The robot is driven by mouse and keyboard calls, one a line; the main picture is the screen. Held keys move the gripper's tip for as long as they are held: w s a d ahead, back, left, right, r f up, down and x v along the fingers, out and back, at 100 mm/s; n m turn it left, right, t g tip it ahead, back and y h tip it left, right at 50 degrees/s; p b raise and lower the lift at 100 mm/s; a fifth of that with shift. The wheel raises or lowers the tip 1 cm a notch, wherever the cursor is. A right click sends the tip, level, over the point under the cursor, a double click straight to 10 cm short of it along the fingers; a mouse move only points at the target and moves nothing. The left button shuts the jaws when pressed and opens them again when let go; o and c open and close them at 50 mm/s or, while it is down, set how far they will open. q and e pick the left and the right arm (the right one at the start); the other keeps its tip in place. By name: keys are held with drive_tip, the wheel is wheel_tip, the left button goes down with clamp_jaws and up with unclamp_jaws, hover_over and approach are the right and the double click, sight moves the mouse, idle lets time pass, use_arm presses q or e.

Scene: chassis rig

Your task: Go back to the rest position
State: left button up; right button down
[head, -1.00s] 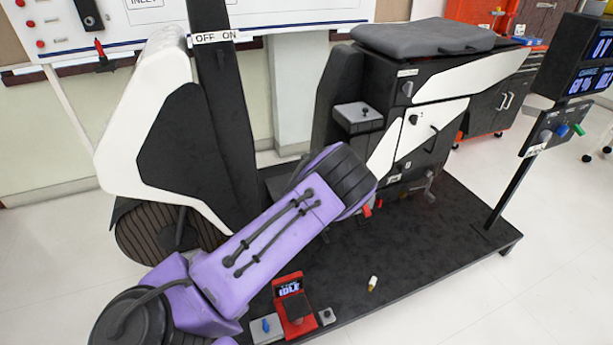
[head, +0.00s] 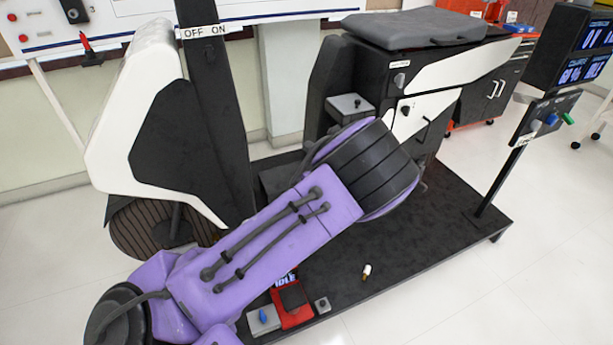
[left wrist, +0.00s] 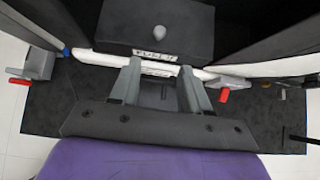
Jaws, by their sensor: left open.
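My purple left arm reaches in from the lower left in the head view, across the front of the black-and-white chassis rig (head: 160,140). Its forearm and thick dark wrist hide the left gripper there. In the left wrist view my left gripper (left wrist: 160,68) is open, its two grey fingers apart with nothing held between them. Beyond the fingertips are a white bar (left wrist: 105,52) and a dark box (left wrist: 165,20) with a small grey knob and a label. I cannot tell whether the fingers touch the bar. My right gripper is not in view.
The black platform (head: 440,235) carries a red device (head: 292,318) partly behind my arm and a small white-and-brown cylinder (head: 367,271). A control post (head: 545,118) stands at the right. Red handles (left wrist: 223,96) sit near the gripper. Floor at the lower right is clear.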

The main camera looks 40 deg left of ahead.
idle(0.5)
use_arm(q)
drive_tip(key=s+d+f+n+t+h+p, duration=0.2)
drive_tip(key=s+d+f+n+h, duration=0.5)
drive_tip(key=n, duration=0.8)
drive_tip(key=s+d+f+n+g+y+p, duration=0.1)
drive_tip(key=s+d+n+p, duration=0.2)
drive_tip(key=s+n, duration=0.4)
drive_tip(key=s+d+f+n+g+y+p, duration=0.1)
drive_tip(key=s+d+n+p, duration=0.3)
drive_tip(key=s, duration=1.7)
drive_tip(key=n+g, duration=0.1)
drive_tip(key=n, duration=0.2)
drive_tip(key=shift+d+f+n+p, duration=0.15)
drive_tip(key=shift+f+n+p, duration=0.05)
drive_tip(key=shift+n+p, duration=0.2)
